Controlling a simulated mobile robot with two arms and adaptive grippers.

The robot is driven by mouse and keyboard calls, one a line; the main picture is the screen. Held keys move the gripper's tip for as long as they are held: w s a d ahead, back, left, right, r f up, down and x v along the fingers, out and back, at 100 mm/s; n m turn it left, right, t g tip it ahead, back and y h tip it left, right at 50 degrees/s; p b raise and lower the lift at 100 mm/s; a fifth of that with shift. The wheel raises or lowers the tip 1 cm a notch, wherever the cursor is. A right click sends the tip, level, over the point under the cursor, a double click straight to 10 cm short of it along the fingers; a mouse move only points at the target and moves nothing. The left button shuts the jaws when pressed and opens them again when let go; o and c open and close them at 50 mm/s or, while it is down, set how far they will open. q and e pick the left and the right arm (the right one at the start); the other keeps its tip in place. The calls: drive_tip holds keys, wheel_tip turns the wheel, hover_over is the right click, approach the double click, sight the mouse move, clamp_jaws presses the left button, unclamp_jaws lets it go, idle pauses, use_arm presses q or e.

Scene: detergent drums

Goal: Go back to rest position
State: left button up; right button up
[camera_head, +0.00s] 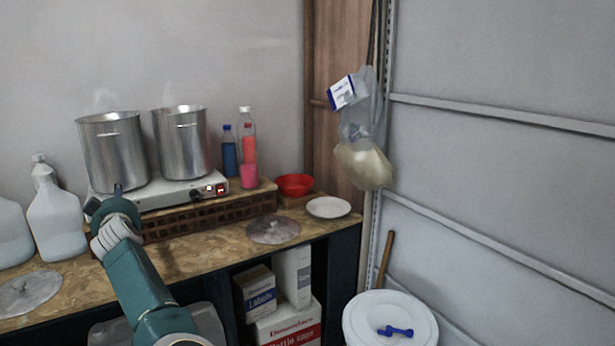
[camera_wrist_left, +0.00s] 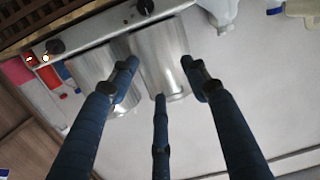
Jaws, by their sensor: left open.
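My left arm comes in from the bottom of the head view, and my left gripper (camera_head: 118,190) is at its far end, in front of the left steel pot (camera_head: 113,152). In the left wrist view the fingers of my left gripper (camera_wrist_left: 160,75) are spread apart with nothing between them. Beyond them, upside down, are the left pot (camera_wrist_left: 160,62) and the right pot (camera_wrist_left: 92,75). I cannot tell from the head view how far the gripper is from the hot plate (camera_head: 160,194). My right gripper is not in view.
The right pot (camera_head: 183,143) also stands on the hot plate. White jugs (camera_head: 57,222) stand left of my arm. Bottles (camera_head: 247,150), a red bowl (camera_head: 295,184) and a white plate (camera_head: 328,207) are at the right. A white drum (camera_head: 375,310) stands on the floor.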

use_arm(q)
drive_tip(key=s+a+f+m+g, duration=0.15)
drive_tip(key=s+a+f, duration=0.25)
drive_tip(key=s+f, duration=0.5)
drive_tip(key=s+d+f+m+g+h, duration=0.2)
drive_tip(key=s+d+f+m, duration=0.15)
drive_tip(key=s+f, duration=0.7)
drive_tip(key=s+d+f+m+g+h, duration=0.2)
drive_tip(key=s+d+f, duration=0.5)
drive_tip(key=s+d, duration=0.25)
drive_tip(key=s+d+f+m+g+h, duration=0.2)
drive_tip(key=s+d+f+h, duration=0.1)
drive_tip(key=s+d+f, duration=0.6)
drive_tip(key=s+d+f+m+g+h, duration=0.1)
drive_tip(key=s+d+g, duration=0.1)
drive_tip(key=s+d, duration=0.5)
drive_tip(key=s+d+f+m+g+h, duration=0.1)
drive_tip(key=s+d, duration=0.4)
drive_tip(key=s, duration=0.5)
wheel_tip(320, 180, down, 27)
drive_tip(key=s+g, duration=0.1)
drive_tip(key=g, duration=0.1)
drive_tip(key=s+a+f, duration=0.3)
drive_tip(key=s+f, duration=1.3)
drive_tip(key=s, duration=0.1)
drive_tip(key=shift+s+g, duration=0.2)
drive_tip(key=shift+g, duration=0.15)
